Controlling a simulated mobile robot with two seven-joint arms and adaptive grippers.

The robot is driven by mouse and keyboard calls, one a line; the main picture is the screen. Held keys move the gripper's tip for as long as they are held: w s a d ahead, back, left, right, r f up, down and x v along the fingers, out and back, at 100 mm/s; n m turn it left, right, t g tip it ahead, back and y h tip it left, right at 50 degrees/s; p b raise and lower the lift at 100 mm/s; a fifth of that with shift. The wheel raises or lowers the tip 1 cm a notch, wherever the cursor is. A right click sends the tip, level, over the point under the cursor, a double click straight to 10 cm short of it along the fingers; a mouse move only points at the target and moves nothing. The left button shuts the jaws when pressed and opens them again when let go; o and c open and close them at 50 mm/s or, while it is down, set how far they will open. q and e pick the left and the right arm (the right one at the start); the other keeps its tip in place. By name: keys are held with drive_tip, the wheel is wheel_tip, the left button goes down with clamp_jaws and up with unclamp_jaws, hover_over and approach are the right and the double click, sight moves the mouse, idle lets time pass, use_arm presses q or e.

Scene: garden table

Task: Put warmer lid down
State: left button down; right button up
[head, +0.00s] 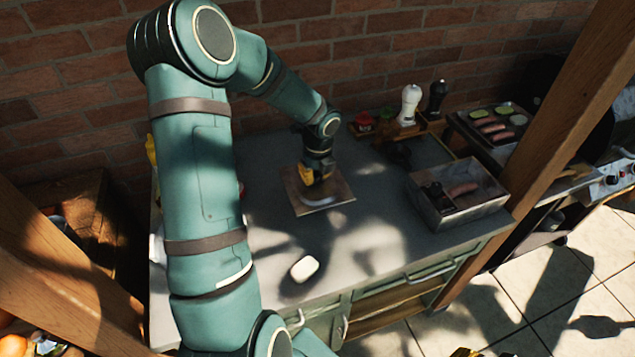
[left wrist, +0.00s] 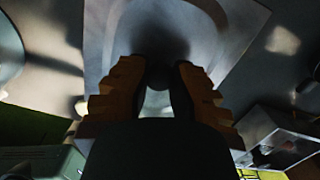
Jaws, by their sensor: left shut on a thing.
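The warmer lid looks like a flat, square metal plate (head: 337,190) over the counter near the wall in the head view. In the left wrist view the plate (left wrist: 235,35) spreads out beyond the fingers. My left gripper (head: 317,179) points down at its middle. In the left wrist view, the left gripper's two fingers (left wrist: 160,70) are shut on a dark knob-like part between them. I cannot tell whether the lid touches the counter. A yellow bit (head: 465,352) at the bottom edge may be my right gripper; its jaws cannot be made out.
An open metal box (head: 447,220) with sausages stands to the right on the grey counter (head: 265,230). A white block (head: 304,268) lies near the front. White (head: 409,105) and dark (head: 435,100) shakers stand at the back. A wooden post (head: 560,110) rises at right.

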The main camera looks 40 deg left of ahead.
sight(316, 174)
use_arm(q)
drive_tip(key=shift+r, duration=0.8)
wheel_tip(316, 174, up, 7)
drive_tip(key=p, duration=0.5)
drive_tip(key=shift+r, duration=0.1)
drive_tip(key=w+d+f+n+b, duration=0.1)
drive_tip(key=d+f+n+b, duration=0.2)
drive_tip(key=d+n, duration=0.3)
drive_tip(key=w+d+f+n+g+h+b, duration=0.1)
drive_tip(key=d+f+n+b, duration=0.3)
drive_tip(key=d+n, duration=0.3)
drive_tip(key=w+d+f+n+b, duration=0.1)
drive_tip(key=d+f+n+b, duration=0.3)
drive_tip(key=d+n, duration=0.3)
drive_tip(key=shift+w+d+f+g, duration=0.15)
drive_tip(key=shift+d+f, duration=0.3)
drive_tip(key=shift+d, duration=0.55)
drive_tip(key=shift+d+f+g, duration=0.25)
drive_tip(key=shift+d+f, duration=0.15)
drive_tip(key=shift+d, duration=0.6)
drive_tip(key=shift+d+n+b, duration=0.35)
drive_tip(key=shift+d+n, duration=0.05)
drive_tip(key=shift+n, duration=0.2)
drive_tip(key=shift+d, duration=0.1)
